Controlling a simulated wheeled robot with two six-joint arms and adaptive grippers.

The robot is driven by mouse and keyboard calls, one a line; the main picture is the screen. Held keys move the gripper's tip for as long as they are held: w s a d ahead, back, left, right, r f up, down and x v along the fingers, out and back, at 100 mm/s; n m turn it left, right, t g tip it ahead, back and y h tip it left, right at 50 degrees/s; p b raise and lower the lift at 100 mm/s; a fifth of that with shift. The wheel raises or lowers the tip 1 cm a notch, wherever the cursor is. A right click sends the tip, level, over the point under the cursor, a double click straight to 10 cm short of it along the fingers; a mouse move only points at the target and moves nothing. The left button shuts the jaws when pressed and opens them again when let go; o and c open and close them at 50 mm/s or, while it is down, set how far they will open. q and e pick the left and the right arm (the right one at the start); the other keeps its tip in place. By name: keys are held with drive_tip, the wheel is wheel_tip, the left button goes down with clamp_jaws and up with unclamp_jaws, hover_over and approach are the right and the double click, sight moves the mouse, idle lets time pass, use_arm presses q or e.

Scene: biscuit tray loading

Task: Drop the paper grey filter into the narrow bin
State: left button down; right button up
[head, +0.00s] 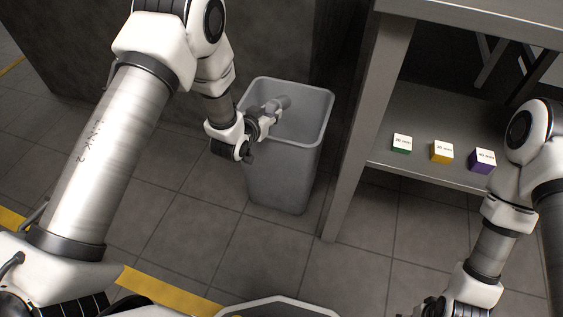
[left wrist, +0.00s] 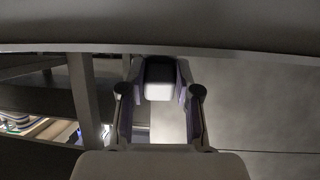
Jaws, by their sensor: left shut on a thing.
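The narrow bin (head: 288,182) is a tall grey open container standing on the tiled floor, left of the shelf unit. My left gripper (head: 271,109) reaches over its left side, with the fingers above the open mouth. It is shut on the paper grey filter (head: 284,101), a small grey piece at the fingertips. In the left wrist view the filter (left wrist: 159,78) sits between the two fingers, with a pale face and a dark upper part. My right gripper (head: 437,307) is at the bottom edge, partly cut off, and its fingers cannot be made out.
A grey shelf unit (head: 352,150) stands right of the bin. Its lower shelf holds a green-and-white box (head: 402,143), a yellow-and-white box (head: 441,152) and a purple-and-white box (head: 482,160). A dark wall is behind the bin. Yellow tape (head: 165,292) marks the floor.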

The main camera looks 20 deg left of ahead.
use_arm(q)
drive_tip(key=shift+f, duration=0.35)
drive_tip(key=shift+r, duration=0.1)
use_arm(e)
drive_tip(key=shift+f, duration=0.25)
use_arm(q)
drive_tip(key=c, duration=0.7)
unclamp_jaws()
drive_tip(key=shift+c, duration=0.2)
drive_tip(key=v, duration=1.2)
